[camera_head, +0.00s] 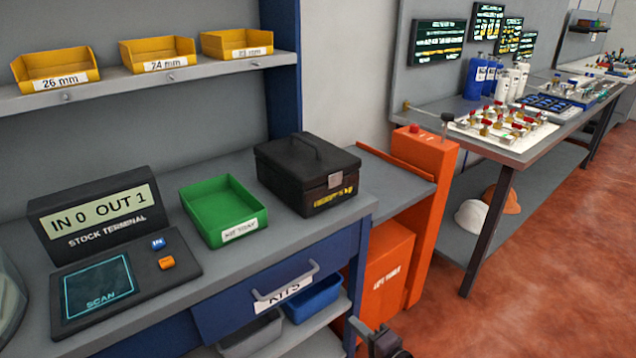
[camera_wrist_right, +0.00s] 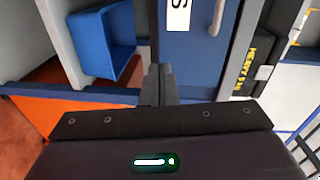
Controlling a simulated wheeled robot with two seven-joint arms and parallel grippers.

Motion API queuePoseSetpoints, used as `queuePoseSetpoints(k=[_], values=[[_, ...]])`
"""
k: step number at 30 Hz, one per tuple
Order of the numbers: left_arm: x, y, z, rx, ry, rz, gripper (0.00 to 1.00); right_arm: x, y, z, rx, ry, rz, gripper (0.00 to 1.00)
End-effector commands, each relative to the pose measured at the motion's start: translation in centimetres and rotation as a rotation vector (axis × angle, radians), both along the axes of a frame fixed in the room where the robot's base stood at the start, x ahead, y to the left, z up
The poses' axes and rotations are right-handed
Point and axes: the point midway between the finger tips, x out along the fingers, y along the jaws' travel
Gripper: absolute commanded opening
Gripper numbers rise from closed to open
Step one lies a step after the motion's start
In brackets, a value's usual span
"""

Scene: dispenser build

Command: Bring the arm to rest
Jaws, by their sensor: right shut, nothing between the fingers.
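My right gripper (camera_head: 358,326) is at the bottom edge of the head view, low in front of the bench and to the right of the KITS drawer (camera_head: 270,292). In the right wrist view its two dark fingers (camera_wrist_right: 158,84) are together with nothing between them. The gripper is apart from the bench, the drawer and the blue bin (camera_head: 313,298) on the lower shelf. Most of the right arm is outside the head view. My left gripper is not seen.
The bench holds a stock terminal (camera_head: 108,240) reading IN 0 OUT 1, an empty green kit tray (camera_head: 222,208) and a black case (camera_head: 306,170). Yellow bins (camera_head: 158,53) stand on the shelf above. An orange lift table (camera_head: 420,200) stands right of the bench. Red floor (camera_head: 540,270) is open at right.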

Motion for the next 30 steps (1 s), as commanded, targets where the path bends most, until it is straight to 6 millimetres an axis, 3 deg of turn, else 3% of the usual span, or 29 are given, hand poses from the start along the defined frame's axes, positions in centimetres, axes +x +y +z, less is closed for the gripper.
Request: queuePoseSetpoints(k=[3,8,12,15,19,24,27,30], values=[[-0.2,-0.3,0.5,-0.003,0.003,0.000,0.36,-2.9,-1.0,-7.8,-0.203,0.084,-0.020,0.00],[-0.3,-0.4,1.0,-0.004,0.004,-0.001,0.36,-9.3,-2.8,-18.3,-0.526,0.201,0.023,0.00],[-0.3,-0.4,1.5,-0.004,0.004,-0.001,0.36,-16.8,-4.7,-26.0,-0.792,0.304,0.131,0.00],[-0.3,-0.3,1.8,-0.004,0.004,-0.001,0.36,-23.0,-6.2,-30.4,-0.966,0.375,0.245,0.00],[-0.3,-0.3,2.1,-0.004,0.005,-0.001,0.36,-31.5,-8.2,-34.8,-1.166,0.459,0.432,0.00],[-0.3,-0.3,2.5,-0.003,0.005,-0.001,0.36,-40.8,-10.6,-37.6,-1.341,0.527,0.671,0.00],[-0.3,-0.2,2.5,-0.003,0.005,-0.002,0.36,-44.1,-11.5,-38.3,-1.395,0.548,0.765,0.00],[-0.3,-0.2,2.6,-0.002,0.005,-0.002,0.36,-45.8,-12.0,-38.5,-1.421,0.557,0.817,0.00]])
